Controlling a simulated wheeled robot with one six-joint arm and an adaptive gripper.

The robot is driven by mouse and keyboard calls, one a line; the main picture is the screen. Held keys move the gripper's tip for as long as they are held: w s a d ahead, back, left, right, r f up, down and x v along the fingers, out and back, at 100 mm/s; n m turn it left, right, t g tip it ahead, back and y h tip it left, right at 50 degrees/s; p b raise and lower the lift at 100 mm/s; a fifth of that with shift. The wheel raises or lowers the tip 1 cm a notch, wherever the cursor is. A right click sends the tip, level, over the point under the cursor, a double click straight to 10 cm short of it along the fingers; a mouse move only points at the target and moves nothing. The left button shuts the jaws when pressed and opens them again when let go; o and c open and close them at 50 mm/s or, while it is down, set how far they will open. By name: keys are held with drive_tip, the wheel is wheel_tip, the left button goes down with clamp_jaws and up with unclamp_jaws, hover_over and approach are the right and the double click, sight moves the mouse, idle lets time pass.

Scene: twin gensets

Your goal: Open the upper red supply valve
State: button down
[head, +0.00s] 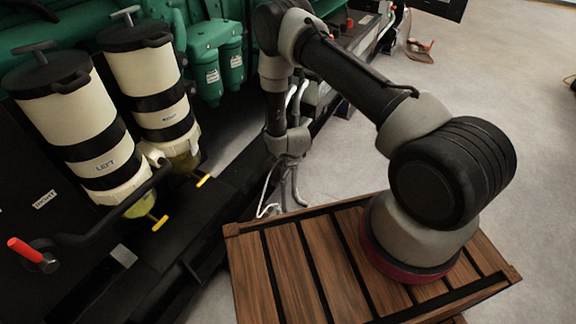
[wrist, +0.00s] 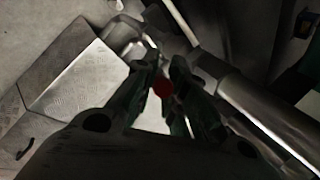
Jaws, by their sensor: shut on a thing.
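My gripper (wrist: 164,62) is shut on a small round red piece (wrist: 163,88) that shows between its two fingers in the wrist view. This looks like the end of a red valve handle; the valve body is hidden or too dark to tell. In the head view my gripper (head: 289,183) points down beside the dark genset frame, and what it holds cannot be made out. A separate red-tipped lever (head: 25,250) is at the lower left of the head view, well away from my gripper.
Two cream filter housings marked LEFT (head: 94,155) and RIGHT (head: 155,95) stand at the left, with yellow drain levers (head: 160,223) below. A slatted wooden platform (head: 285,270) lies in front. A silver pipe (wrist: 255,118) runs right of my fingers. Open floor is at the right.

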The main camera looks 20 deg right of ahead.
drive_tip(key=shift+w+d+r+g+y, duration=0.1)
drive_tip(key=shift+w+d+g+y, duration=0.1)
drive_tip(key=shift+g+y, duration=0.15)
idle(0.4)
drive_tip(key=c, duration=1.5)
unclamp_jaws()
drive_tip(key=shift+o, duration=0.2)
drive_tip(key=shift+r, duration=0.1)
drive_tip(key=v, duration=1.1)
drive_tip(key=shift+r, duration=0.4)
drive_tip(key=shift+d, duration=0.1)
